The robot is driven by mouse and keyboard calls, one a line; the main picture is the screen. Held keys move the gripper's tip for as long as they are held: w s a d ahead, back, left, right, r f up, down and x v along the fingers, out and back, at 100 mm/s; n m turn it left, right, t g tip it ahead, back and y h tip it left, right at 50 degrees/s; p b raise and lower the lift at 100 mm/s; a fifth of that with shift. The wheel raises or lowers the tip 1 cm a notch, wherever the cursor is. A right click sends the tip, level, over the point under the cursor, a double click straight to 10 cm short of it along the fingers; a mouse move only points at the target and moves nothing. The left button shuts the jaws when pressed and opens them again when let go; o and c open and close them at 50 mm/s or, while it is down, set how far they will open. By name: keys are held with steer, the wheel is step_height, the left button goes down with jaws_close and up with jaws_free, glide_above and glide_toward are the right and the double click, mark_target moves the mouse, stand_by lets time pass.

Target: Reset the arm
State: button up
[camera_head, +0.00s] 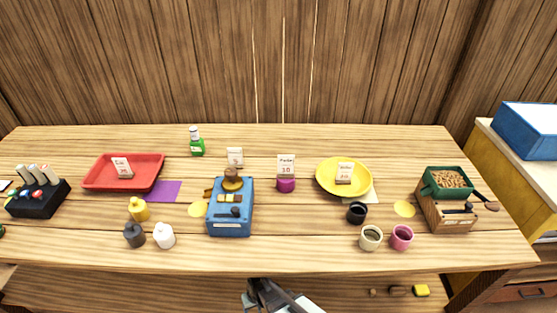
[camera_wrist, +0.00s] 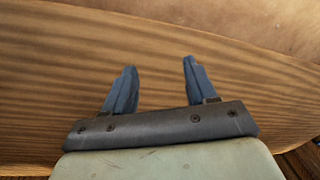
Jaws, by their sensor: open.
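My gripper (camera_wrist: 158,82) shows in the wrist view with its two blue-grey fingers apart and nothing between them. Wood grain, curved by the lens, lies beyond the fingers. In the head view part of my arm (camera_head: 272,298) shows at the bottom middle, in front of the table's front edge. The fingertips cannot be made out there. The wooden table (camera_head: 300,253) carries all the stall goods, and none of them is at my gripper.
A blue scale (camera_head: 230,222) stands mid-table. A red tray (camera_head: 95,180) is at left, a yellow plate (camera_head: 325,185) right of centre. Cups (camera_head: 371,238) and bottles (camera_head: 164,236) stand near the front. A green box (camera_head: 432,187) sits on a wooden crate (camera_head: 437,214). The front middle is clear.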

steer(key=s+d+r+m+g+h, duration=0.1)
steer(key=s+d+r+m+g, duration=0.1)
steer(key=s+d, duration=0.7)
steer(key=s+d+r+m+g, duration=0.2)
steer(key=s+d+g, duration=0.2)
steer(key=s+d, duration=0.5)
steer(key=d, duration=0.8)
steer(key=shift+s+d+r+m+g+h, duration=0.15)
steer(key=shift+s+d+m+g+h, duration=0.15)
steer(key=shift+s+d+m+h, duration=0.1)
